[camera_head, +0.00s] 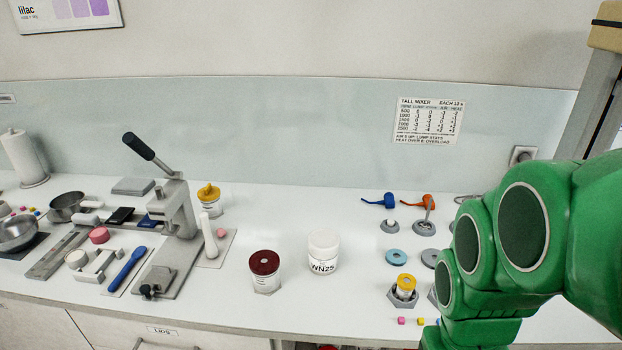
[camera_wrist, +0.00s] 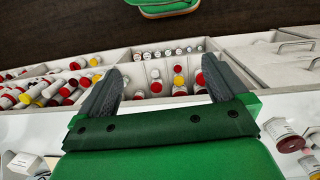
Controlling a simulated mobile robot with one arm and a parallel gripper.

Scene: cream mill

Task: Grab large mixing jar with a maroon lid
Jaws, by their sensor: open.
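In the head view my green arm is at the right, and the fingers cannot be made out.
An open drawer (camera_wrist: 140,88) below holds several jars with red and yellow lids. The counter behind the jars is clear.

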